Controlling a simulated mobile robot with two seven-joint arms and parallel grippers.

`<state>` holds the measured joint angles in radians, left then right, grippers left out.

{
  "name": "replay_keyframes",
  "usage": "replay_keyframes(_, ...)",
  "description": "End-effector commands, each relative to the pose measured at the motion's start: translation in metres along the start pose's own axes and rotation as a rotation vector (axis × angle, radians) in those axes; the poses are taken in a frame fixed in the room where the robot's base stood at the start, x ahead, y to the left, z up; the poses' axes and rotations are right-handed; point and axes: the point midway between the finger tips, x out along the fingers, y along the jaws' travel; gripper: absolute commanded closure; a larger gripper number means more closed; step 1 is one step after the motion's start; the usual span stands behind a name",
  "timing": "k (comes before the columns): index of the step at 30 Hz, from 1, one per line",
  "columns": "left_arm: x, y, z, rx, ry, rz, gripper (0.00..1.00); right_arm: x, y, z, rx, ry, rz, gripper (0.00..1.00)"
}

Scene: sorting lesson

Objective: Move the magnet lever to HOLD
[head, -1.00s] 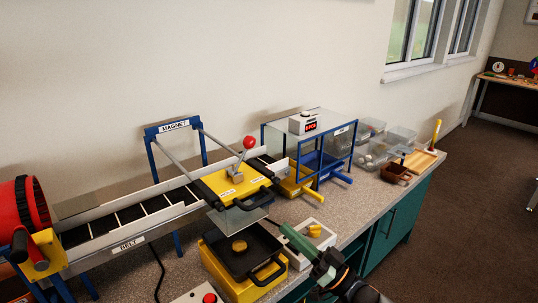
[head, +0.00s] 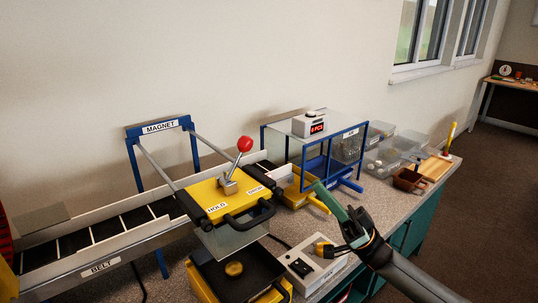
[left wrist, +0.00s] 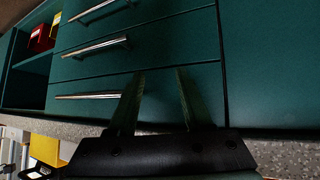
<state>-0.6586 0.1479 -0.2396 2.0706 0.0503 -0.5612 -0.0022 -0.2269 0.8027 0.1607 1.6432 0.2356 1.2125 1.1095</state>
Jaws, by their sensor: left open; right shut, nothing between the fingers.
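The magnet lever (head: 236,166) has a red ball on top and stands on a yellow plate (head: 206,188) over the belt. It leans right and back, away from the HOLD label (head: 217,208) and towards the other label (head: 255,190) on the plate's right side. My right gripper (head: 318,185), with green fingers, is shut and empty in the head view. It is to the right of the plate, apart from the lever. My left gripper (left wrist: 157,75) shows only in the left wrist view, open and empty in front of teal drawers.
A blue MAGNET frame (head: 159,127) stands behind the plate. A black tray (head: 262,274) is below it, and a grey switch box (head: 300,266) is to its right. A clear-topped blue frame (head: 347,135) with a counter (head: 309,124) stands further right. Clear bins (head: 384,160) are beyond.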

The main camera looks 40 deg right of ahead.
Motion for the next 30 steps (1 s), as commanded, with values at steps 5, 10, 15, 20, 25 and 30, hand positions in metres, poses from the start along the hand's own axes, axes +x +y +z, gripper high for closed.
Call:
replay_keyframes(5,-0.001,-0.001,0.002,0.0,-0.006,-0.002,0.5,0.007,0.0,0.0,-0.001,0.001,-0.002,1.0)
replay_keyframes(10,-0.003,-0.001,0.001,-0.001,-0.006,-0.002,0.5,0.034,-0.001,-0.001,-0.001,0.003,-0.004,1.0)
replay_keyframes(15,-0.005,-0.001,0.0,-0.001,-0.009,-0.003,0.5,0.071,-0.001,-0.001,-0.002,0.003,-0.004,1.0)
replay_keyframes(20,-0.005,-0.001,-0.003,-0.001,-0.01,-0.003,0.5,0.105,-0.001,-0.001,-0.002,0.002,-0.004,1.0)
replay_keyframes(25,-0.003,-0.001,-0.007,0.002,0.0,-0.002,0.5,0.119,0.0,0.018,-0.001,0.001,0.0,1.0)
replay_keyframes(30,-0.003,0.0,-0.007,0.002,0.001,-0.001,0.5,0.127,0.0,0.027,-0.001,0.001,0.001,1.0)
